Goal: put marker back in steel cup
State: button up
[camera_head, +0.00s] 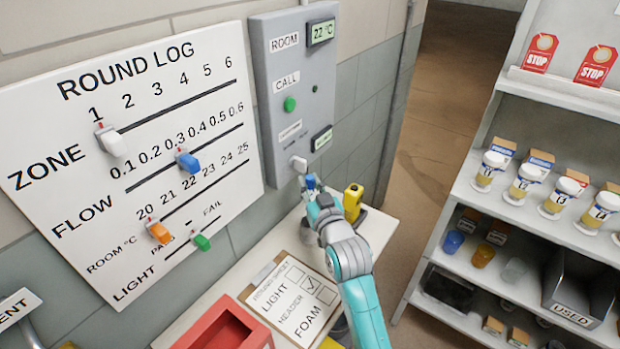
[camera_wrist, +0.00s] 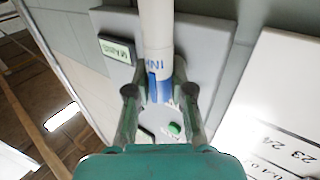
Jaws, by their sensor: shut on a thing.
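My gripper (camera_head: 311,186) is over the white ledge, close in front of the grey panel's lower end. It is shut on the marker. The marker (camera_wrist: 158,40) shows in the wrist view as a pale cylinder with blue parts and lettering. It runs from the top edge down between my two fingers (camera_wrist: 159,95). In the head view only a small blue part shows at the fingertips, and my gripper hides most of it. A grey shape (camera_head: 309,237) just below my gripper may be the steel cup. My arm partly hides it, and I cannot tell whether the marker touches it.
The grey wall panel (camera_head: 280,60) and the Round Log board (camera_head: 130,150) stand behind. A yellow device (camera_head: 352,203) is close right of my gripper. A clipboard (camera_head: 290,298) and a red bin (camera_head: 225,330) lie nearer. Shelves (camera_head: 520,215) stand right, beyond open floor.

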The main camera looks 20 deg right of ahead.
jog(key=shift+f, duration=3.1)
jog(key=o, duration=0.9)
jog(key=s, duration=1.2)
jog(key=shift+d, duration=0.1)
jog(key=shift+f, duration=0.1)
